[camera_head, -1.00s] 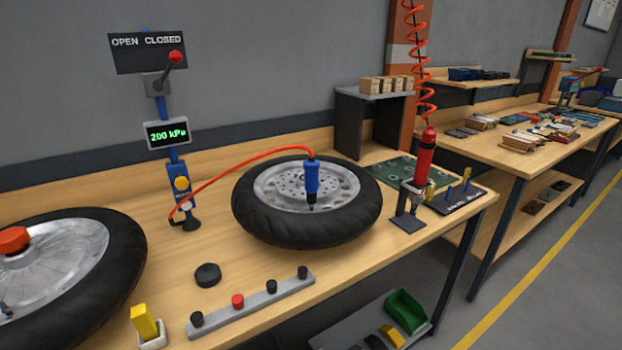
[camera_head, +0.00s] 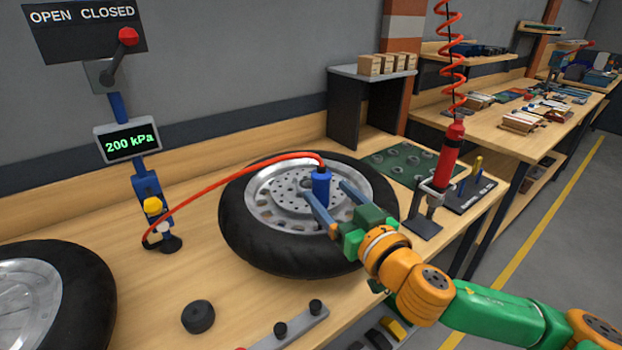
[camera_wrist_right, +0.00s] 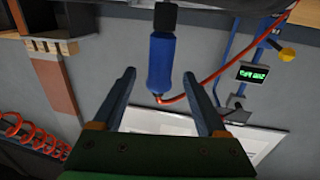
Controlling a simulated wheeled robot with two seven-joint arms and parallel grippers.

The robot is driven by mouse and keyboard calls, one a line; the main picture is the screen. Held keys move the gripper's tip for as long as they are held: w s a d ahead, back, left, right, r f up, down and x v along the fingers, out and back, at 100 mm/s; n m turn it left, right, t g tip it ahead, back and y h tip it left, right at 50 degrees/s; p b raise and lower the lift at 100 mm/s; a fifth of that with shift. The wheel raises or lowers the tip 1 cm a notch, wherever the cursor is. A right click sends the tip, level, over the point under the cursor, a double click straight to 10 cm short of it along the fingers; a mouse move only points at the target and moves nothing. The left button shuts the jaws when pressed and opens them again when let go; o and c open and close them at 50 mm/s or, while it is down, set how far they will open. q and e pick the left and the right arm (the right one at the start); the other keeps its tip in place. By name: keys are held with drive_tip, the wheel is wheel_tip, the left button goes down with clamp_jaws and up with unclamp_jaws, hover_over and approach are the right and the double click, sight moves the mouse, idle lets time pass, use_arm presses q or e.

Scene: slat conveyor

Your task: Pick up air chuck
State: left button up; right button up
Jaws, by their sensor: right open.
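The air chuck (camera_head: 321,184) is a blue handle with a red hose. It stands upright over the wheel (camera_head: 246,244) that lies flat on the bench. My right gripper (camera_head: 326,190) reaches in from the right, its fingers open on either side of the chuck. In the right wrist view the chuck (camera_wrist_right: 160,62) shows between the two open fingertips (camera_wrist_right: 159,73); I cannot tell whether they touch it. The chuck's lower end is hidden by a finger in the head view. My left gripper is not in view.
The red hose (camera_head: 215,188) runs left to a post with a gauge reading 200 kPa (camera_head: 128,140). A red tool (camera_head: 447,156) hangs on a coiled cord right of the wheel. A second wheel (camera_head: 98,285) lies at the left. A black puck (camera_head: 198,316) sits in front.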

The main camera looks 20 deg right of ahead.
sight(326, 185)
drive_tip(key=shift+w+r+p, duration=0.25)
drive_tip(key=shift+r+p, duration=0.25)
drive_tip(key=shift+p, duration=0.05)
drive_tip(key=shift+w+r+p, duration=0.25)
drive_tip(key=shift+r+p, duration=0.2)
drive_tip(key=shift+p, duration=0.1)
drive_tip(key=w, duration=0.1)
drive_tip(key=w+f, duration=0.1)
drive_tip(key=w, duration=0.1)
drive_tip(key=shift+w+a+f, duration=0.1)
drive_tip(key=shift+a+f, duration=0.1)
drive_tip(key=shift+a, duration=0.2)
drive_tip(key=shift+s+r, duration=0.1)
drive_tip(key=shift+s, duration=0.1)
drive_tip(key=c, duration=0.6)
clamp_jaws()
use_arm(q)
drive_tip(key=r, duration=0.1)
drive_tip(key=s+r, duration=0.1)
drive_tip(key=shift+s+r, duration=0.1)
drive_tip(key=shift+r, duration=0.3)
use_arm(e)
drive_tip(key=shift+d+r, duration=0.1)
drive_tip(key=shift+r, duration=0.05)
